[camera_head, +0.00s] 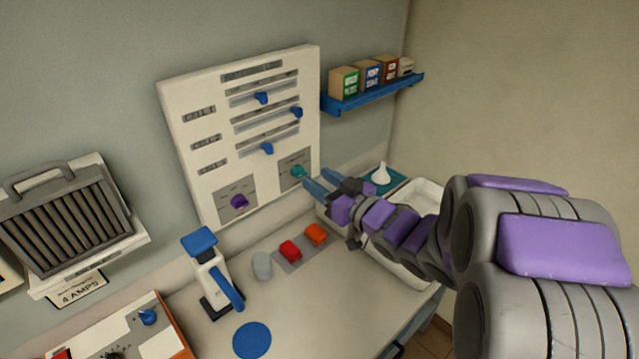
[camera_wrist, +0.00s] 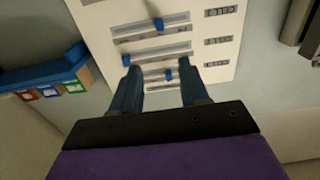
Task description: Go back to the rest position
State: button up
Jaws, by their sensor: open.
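My gripper (camera_head: 316,187) is open and empty, with its two blue fingers apart. In the head view it is in front of the lower right corner of the white control panel (camera_head: 190,118), close to the teal knob (camera_head: 299,172). In the wrist view the fingers of my gripper (camera_wrist: 158,85) point toward the panel (camera_wrist: 218,75), with a blue slider (camera_wrist: 168,74) showing between them. The panel also has a purple knob (camera_head: 239,202) and blue sliders (camera_head: 262,98). I cannot tell whether a fingertip touches the teal knob.
A blue shelf (camera_head: 372,95) with small boxes is right of the panel. The counter below holds a blue-and-white lever device (camera_head: 208,270), a red block (camera_head: 290,250), an orange block (camera_head: 316,234), a blue disc (camera_head: 252,340) and a white basin (camera_head: 425,192). A ribbed heater-like unit (camera_head: 66,220) hangs at left.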

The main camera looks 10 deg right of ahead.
dwell(0.4)
jog(key=d+f+m+g+h, duration=0.2)
jog(key=d+f+m+h, duration=0.15)
jog(key=d+h, duration=0.45)
jog(key=s+d+f+m+g+h, duration=0.1)
jog(key=s+d+f+g+h, duration=0.1)
jog(key=s, duration=0.3)
jog(key=s+d+f+m+g+h, duration=0.1)
jog(key=s+d+f+g+h, duration=0.15)
jog(key=s, duration=0.25)
jog(key=s+a+g, duration=0.2)
jog(key=s+g, duration=0.1)
jog(key=s, duration=0.6)
jog(key=s+a+f+m+g+y, duration=0.1)
jog(key=s+a+g, duration=0.2)
jog(key=s, duration=0.6)
jog(key=s+a+g+y, duration=0.1)
jog(key=s+g, duration=0.3)
jog(key=s, duration=0.6)
jog(key=shift+a+f, duration=0.25)
jog(key=shift+a, duration=0.6)
jog(key=shift+o, duration=0.4)
jog(key=shift+w+y, duration=0.1)
jog(key=shift+y, duration=0.15)
